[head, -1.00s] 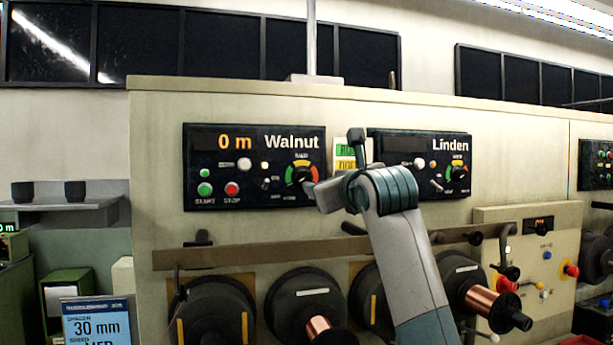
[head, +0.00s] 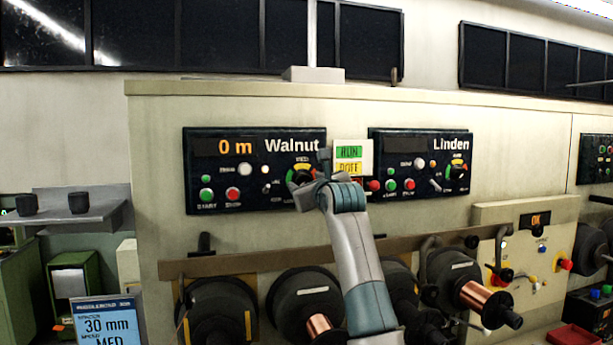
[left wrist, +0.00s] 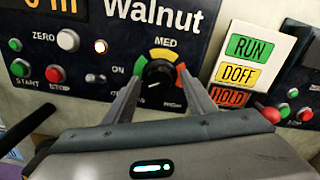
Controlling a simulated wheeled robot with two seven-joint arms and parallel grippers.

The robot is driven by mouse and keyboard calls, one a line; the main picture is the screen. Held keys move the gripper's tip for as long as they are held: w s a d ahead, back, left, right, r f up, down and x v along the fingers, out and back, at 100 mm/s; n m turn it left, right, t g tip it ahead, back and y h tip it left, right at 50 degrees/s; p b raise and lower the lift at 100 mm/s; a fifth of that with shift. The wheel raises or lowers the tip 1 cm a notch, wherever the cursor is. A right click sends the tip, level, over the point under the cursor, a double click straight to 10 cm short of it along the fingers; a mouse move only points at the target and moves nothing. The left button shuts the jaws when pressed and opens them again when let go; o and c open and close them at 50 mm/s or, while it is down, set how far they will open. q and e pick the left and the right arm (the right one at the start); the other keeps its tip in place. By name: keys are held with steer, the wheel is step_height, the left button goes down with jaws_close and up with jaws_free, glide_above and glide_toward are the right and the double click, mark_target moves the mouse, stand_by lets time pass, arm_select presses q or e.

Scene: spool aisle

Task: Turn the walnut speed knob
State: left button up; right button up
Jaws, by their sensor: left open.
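The walnut panel (head: 262,146) is a dark plate lettered "Walnut" with a "0 m" readout. Its speed knob (left wrist: 158,73) is black and round with a light pointer line, inside a green, yellow and red arc marked MED. In the head view the knob (head: 300,177) is partly hidden by my left gripper (head: 309,182). In the left wrist view my left gripper (left wrist: 160,82) is open, one finger to each side of the knob. I cannot tell whether the fingers touch it. My right gripper is not in view.
A RUN/DOFF/HOLD card (left wrist: 248,70) is right of the knob. The Linden panel (head: 420,163) with a similar knob is farther right. Start (left wrist: 16,45) and stop (left wrist: 53,76) buttons are on the left. A brown rail (head: 240,262) and several spools (head: 305,296) lie below.

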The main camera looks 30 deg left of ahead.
arm_select(q)
steer(key=shift+w+a, duration=0.15)
steer(key=shift+a, duration=0.05)
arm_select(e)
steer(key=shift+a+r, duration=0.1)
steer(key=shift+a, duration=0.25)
arm_select(q)
steer(key=c, duration=1)
steer(key=shift+c, duration=0.2)
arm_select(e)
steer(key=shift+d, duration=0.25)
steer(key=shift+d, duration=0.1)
